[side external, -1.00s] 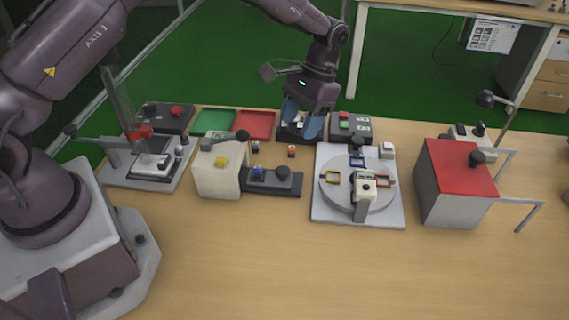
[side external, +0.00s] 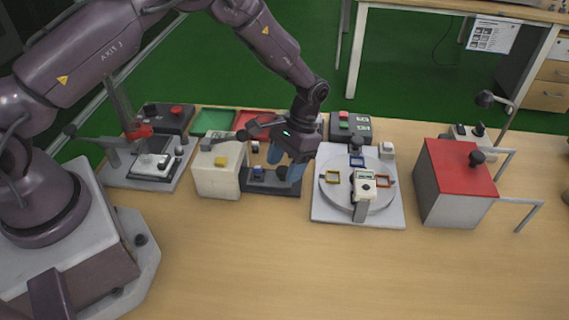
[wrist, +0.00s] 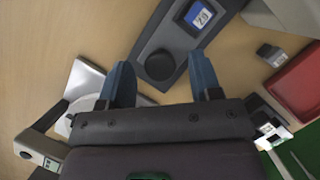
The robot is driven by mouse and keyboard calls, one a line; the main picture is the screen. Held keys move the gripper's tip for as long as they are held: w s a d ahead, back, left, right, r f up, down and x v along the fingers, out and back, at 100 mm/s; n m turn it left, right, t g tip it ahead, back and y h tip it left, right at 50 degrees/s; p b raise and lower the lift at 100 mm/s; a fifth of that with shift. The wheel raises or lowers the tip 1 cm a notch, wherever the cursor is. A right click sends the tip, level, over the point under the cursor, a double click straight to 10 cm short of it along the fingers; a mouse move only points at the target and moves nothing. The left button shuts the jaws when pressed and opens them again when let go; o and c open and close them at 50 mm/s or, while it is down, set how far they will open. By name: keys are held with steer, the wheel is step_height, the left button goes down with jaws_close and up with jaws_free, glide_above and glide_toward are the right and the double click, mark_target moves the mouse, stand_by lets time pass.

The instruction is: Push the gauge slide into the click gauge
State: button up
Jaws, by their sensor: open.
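A dark slide bar (side external: 262,187), which I take as the gauge slide, lies at the right side of a cream block (side external: 218,180), which I take as the click gauge. The bar carries a blue-framed display (wrist: 199,14) and a round black knob (wrist: 159,65). My gripper (side external: 284,168) is over the right part of the bar, hiding the knob in the side view. In the wrist view my gripper (wrist: 160,76) is open, its two blue fingers apart on either side of the knob. I cannot tell their height above it, or any contact. The block's corner (wrist: 285,14) shows at upper right.
A turntable on a white plate (side external: 330,213) stands close to the right of the slide. Red (side external: 250,118) and green (side external: 213,121) trays and a small dark block (wrist: 270,54) are behind. A red-topped box (side external: 455,185) is further right. The front table is clear.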

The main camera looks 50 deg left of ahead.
mark_target(258, 167)
steer(key=shift+s+f, duration=0.1)
steer(key=shift+f, duration=0.15)
jaws_close()
steer(key=shift+s+a, duration=1.85)
steer(key=shift+a, duration=0.05)
jaws_free()
steer(key=shift+a, duration=0.1)
